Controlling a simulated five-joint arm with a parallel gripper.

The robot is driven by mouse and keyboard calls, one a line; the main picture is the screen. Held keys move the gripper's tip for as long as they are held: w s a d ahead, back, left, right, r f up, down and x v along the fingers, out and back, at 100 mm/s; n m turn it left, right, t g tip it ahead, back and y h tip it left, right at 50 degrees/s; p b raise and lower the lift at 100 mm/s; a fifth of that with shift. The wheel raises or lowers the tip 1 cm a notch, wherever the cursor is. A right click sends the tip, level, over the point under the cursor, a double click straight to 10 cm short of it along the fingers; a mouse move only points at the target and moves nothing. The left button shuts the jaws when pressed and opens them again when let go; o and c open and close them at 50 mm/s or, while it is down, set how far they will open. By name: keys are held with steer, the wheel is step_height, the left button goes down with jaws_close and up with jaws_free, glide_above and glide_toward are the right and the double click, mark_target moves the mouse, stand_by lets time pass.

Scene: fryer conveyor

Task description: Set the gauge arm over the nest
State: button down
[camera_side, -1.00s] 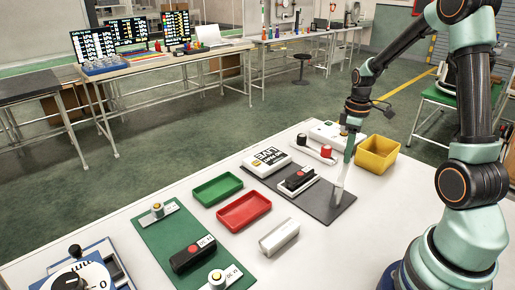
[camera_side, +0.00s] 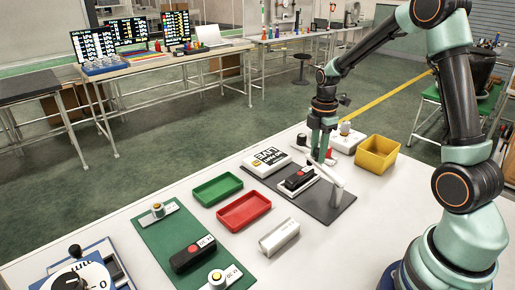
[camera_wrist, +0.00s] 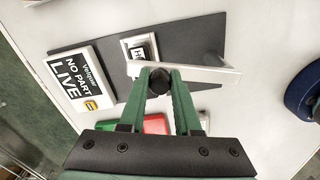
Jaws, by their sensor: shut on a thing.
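The white gauge arm (camera_side: 326,173) stands on a post at the right of the dark plate (camera_side: 325,207) and reaches toward the back left. In the wrist view the arm (camera_wrist: 200,74) runs beside the white nest (camera_wrist: 129,43), across its near edge. My gripper (camera_side: 320,154) is shut on the arm's black knob (camera_wrist: 159,81), which sits between the fingertips (camera_wrist: 160,84) in the wrist view. The arm hides part of the nest there.
A white "NO PART LIVE" box (camera_side: 267,161) stands left of the nest. A yellow bin (camera_side: 377,155) stands at the back right. Green (camera_side: 217,190) and red (camera_side: 244,211) trays and a grey block (camera_side: 279,238) lie in front.

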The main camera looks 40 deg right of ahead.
steer(key=shift+w+a+r+n, duration=0.1)
steer(key=shift+w+a+n, duration=0.05)
steer(key=shift+a+n, duration=0.65)
steer(key=shift+w+a+n, duration=0.1)
steer(key=shift+a+n, duration=0.55)
steer(key=shift+n, duration=0.25)
steer(key=shift+a, duration=0.1)
steer(key=c, duration=0.6)
jaws_free()
step_height(320, 180, up, 12)
steer(key=s+a+r+m+t, duration=0.3)
steer(key=s+a+m, duration=0.7)
steer(key=m, duration=0.8)
steer(key=a+t, duration=0.2)
steer(key=shift+s+t, duration=0.3)
